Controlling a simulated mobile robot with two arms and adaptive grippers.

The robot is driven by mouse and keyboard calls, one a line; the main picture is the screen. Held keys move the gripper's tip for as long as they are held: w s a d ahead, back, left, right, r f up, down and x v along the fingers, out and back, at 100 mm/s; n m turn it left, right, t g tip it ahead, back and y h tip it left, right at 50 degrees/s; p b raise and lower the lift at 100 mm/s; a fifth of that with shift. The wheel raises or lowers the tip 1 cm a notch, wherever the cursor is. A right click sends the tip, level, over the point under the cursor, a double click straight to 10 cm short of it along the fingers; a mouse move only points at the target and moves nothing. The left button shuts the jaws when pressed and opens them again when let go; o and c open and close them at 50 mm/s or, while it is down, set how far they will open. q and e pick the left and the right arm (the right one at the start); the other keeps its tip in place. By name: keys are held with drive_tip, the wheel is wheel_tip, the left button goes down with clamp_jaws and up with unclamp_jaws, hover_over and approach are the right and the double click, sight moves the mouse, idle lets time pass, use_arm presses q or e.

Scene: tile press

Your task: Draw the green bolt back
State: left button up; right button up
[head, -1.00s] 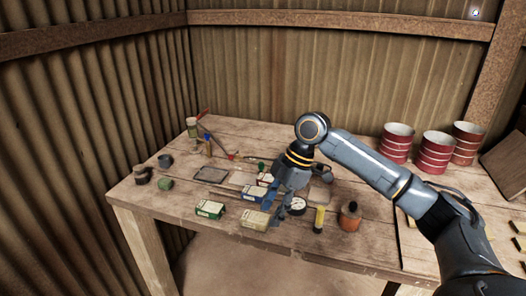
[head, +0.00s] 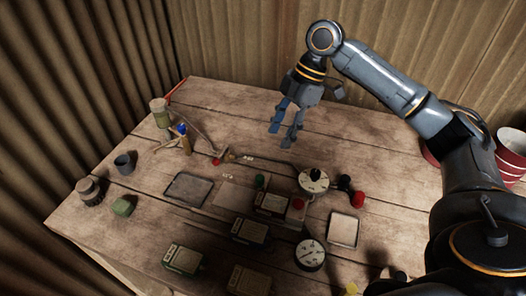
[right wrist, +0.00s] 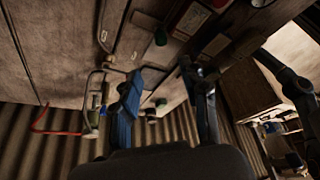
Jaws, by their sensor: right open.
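A small green knob (head: 259,181), which looks like the green bolt's handle, stands among the plates and boxes at the middle of the table in the head view. A green knob (right wrist: 160,36) also shows at the top of the right wrist view. My right gripper (head: 281,138) is open and empty. It hangs above the back of the table, beyond the green knob and apart from it. Its two fingers (right wrist: 161,88) are spread in the right wrist view. How far the bolt is drawn is too small to tell. My left gripper is not in view.
Near the green knob are a red knob (head: 298,204), a dial (head: 314,181), another dial (head: 310,255), a grey tray (head: 188,189) and a red-ended lever (head: 358,198). Several boxes lie in front. A green block (head: 124,207) sits at left. The back of the table is mostly clear.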

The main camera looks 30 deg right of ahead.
approach(261, 177)
drive_tip(key=p+x, duration=0.1)
drive_tip(key=x, duration=0.7)
drive_tip(key=shift+r, duration=0.1)
drive_tip(key=shift+a+f, duration=0.2)
drive_tip(key=shift+f, duration=0.25)
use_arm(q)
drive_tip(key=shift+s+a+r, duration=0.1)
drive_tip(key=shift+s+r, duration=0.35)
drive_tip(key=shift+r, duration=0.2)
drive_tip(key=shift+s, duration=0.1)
use_arm(e)
clamp_jaws()
